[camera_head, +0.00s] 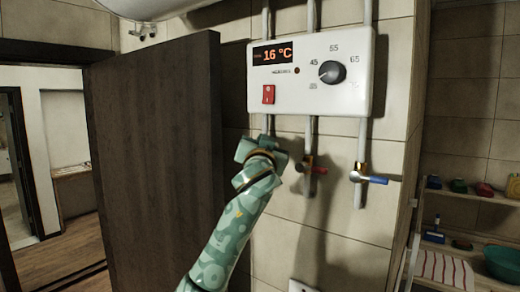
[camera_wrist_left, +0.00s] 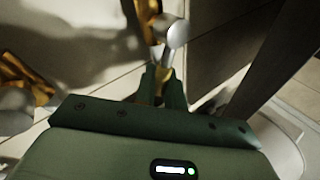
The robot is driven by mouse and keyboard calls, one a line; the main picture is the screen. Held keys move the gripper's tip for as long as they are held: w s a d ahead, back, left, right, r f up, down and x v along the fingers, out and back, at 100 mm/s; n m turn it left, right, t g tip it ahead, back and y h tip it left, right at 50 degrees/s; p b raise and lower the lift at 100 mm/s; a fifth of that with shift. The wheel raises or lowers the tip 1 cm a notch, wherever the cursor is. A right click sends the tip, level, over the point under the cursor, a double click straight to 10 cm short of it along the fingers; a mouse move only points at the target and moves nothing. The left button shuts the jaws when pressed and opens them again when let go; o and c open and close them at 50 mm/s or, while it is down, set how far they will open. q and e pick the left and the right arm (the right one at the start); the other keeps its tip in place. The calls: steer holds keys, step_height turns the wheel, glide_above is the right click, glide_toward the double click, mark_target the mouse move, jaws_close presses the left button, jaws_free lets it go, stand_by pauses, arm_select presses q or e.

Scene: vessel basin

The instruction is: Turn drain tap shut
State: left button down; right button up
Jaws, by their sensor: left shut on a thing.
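My left gripper (camera_head: 262,150) is at the left pipe, below the white heater control box. It covers the tap there, so the drain tap is hidden in the head view. In the left wrist view my green fingers (camera_wrist_left: 162,88) are shut on the narrow part of the drain tap (camera_wrist_left: 172,32), a grey metal piece with a rounded end. Brass fittings of it show just above. How far the tap is turned cannot be told. My right gripper is in neither view.
A red-handled tap (camera_head: 314,169) is close to the right of my gripper, and a blue-handled tap (camera_head: 372,179) is further right. The control box (camera_head: 345,95) shows 16 °C. A dark door panel (camera_head: 160,150) stands close at the left. Shelves (camera_head: 475,197) are at the right.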

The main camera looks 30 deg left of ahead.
arm_select(q)
steer(key=d+f+m+t+h+b, duration=0.1)
steer(key=m+h, duration=0.4)
steer(key=m, duration=0.5)
steer(key=d+f+m+t+h+b, duration=0.2)
steer(key=f+m+t+h+b, duration=0.2)
steer(key=m, duration=0.6)
steer(key=shift+t+h, duration=0.6)
steer(key=shift+h, duration=0.7)
steer(key=shift+d+f, duration=0.1)
steer(key=shift+d, duration=0.05)
steer(key=c, duration=1.6)
jaws_free()
steer(key=shift+s, duration=0.1)
